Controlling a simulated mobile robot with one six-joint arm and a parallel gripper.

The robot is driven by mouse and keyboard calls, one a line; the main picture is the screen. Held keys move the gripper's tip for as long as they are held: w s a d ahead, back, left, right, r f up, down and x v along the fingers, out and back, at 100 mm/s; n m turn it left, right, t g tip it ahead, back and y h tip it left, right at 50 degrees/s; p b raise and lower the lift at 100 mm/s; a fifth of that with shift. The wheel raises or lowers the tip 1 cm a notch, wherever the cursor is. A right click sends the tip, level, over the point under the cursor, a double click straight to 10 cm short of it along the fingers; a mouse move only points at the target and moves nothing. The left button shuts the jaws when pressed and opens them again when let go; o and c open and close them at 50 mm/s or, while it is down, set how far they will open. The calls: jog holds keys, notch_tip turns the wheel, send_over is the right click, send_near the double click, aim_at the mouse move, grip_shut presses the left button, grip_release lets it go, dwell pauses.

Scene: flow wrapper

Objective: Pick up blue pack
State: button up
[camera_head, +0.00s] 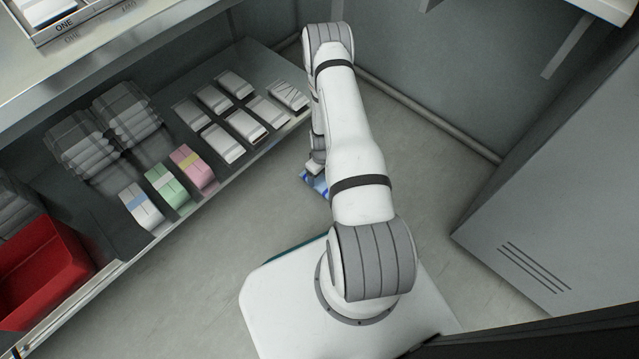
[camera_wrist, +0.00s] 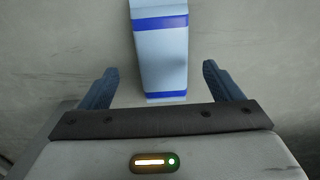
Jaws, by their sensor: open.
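The blue pack (camera_wrist: 162,58) is a light blue oblong with darker blue bands near its ends. In the wrist view it lies on the grey floor at the top middle, and its far end is cut off by the frame. My gripper (camera_wrist: 160,80) is open, with one blue finger on each side of the pack's near end. There is a gap on both sides, and neither finger is seen touching it. In the head view the blue pack (camera_head: 317,182) shows only in part on the floor, mostly hidden behind my arm.
A shelf (camera_head: 200,215) at the left holds white packs (camera_head: 222,143), a green pack (camera_head: 169,185), a pink pack (camera_head: 193,168), clear stacked trays (camera_head: 128,115) and a red bin (camera_head: 45,270). A grey cabinet (camera_head: 560,200) stands at the right. The floor (camera_head: 420,140) between is clear.

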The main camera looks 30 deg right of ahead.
aim_at(320, 180)
jog(key=f+b, duration=0.2)
jog(key=f, duration=0.1)
jog(key=f+b, duration=0.1)
jog(key=f, duration=0.1)
jog(key=shift+w+a, duration=0.25)
jog(key=shift+r, duration=0.1)
jog(key=c, duration=1.2)
notch_tip(320, 180, up, 10)
jog(key=p, duration=0.5)
jog(key=shift+d, duration=0.15)
